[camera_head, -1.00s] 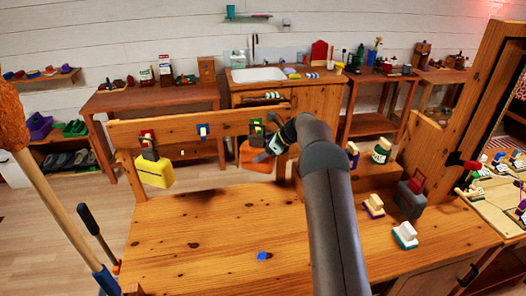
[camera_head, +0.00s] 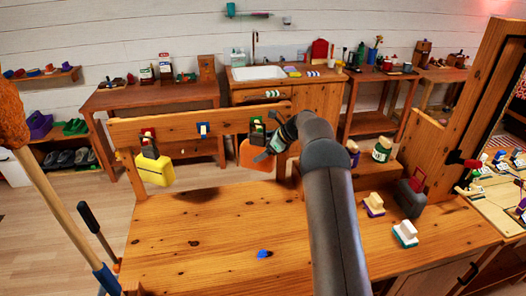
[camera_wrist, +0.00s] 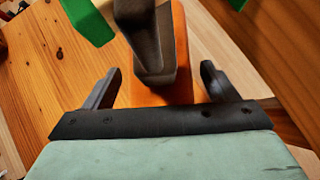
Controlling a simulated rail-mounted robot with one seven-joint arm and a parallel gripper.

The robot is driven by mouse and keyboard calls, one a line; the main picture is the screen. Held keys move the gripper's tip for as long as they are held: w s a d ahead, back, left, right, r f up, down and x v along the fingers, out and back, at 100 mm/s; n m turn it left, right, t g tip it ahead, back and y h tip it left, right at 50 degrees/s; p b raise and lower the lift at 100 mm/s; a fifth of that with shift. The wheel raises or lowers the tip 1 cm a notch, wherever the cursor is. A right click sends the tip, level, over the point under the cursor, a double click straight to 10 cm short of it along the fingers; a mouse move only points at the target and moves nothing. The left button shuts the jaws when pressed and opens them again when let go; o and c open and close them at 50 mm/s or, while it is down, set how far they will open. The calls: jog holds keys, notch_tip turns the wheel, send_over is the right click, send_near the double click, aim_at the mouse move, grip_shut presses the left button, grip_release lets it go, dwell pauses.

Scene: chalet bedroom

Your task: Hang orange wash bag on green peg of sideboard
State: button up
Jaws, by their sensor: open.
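The orange wash bag (camera_head: 253,153) is at the right end of the sideboard's back rail, just below the green peg (camera_head: 257,126). Its dark handle overlaps the green backing; whether the loop is around the peg is hidden. My gripper (camera_head: 270,151) is beside the bag, at its right. In the wrist view, my gripper (camera_wrist: 158,85) is open, its fingers spread apart. The dark handle (camera_wrist: 152,45) and orange bag body (camera_wrist: 180,50) are just beyond and between the fingertips. Green parts (camera_wrist: 86,20) show at the top edge.
A yellow bag (camera_head: 154,171) hangs at the rail's left by a red peg. The sideboard top (camera_head: 190,235) is mostly clear, with a small blue piece (camera_head: 263,254). Brushes, bottles and a grey bag (camera_head: 411,197) stand at right.

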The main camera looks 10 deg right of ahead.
jog(key=b+v, duration=0.3)
jog(key=v, duration=1.4)
jog(key=s+a+r+n+g+h, duration=0.15)
jog(key=s+a+n, duration=0.35)
jog(key=s, duration=0.5)
jog(key=s+a+n+g+h, duration=0.15)
jog(key=s+a+n, duration=0.4)
jog(key=s, duration=0.55)
jog(key=s+f+n+h, duration=0.1)
jog(key=s+f+n, duration=0.2)
jog(key=s, duration=0.5)
jog(key=s+f+n+h, duration=0.2)
jog(key=s+n, duration=0.4)
jog(key=s, duration=0.3)
jog(key=s+a+f+n+h, duration=0.1)
jog(key=s+f+n, duration=0.3)
jog(key=s, duration=0.4)
jog(key=shift+s+f+g+h, duration=0.3)
jog(key=shift+s+h, duration=0.1)
jog(key=shift+a, duration=0.15)
notch_tip(320, 180, down, 14)
jog(key=b, duration=1.2)
jog(key=shift+a+g+b, duration=0.3)
jog(key=shift+b, duration=0.05)
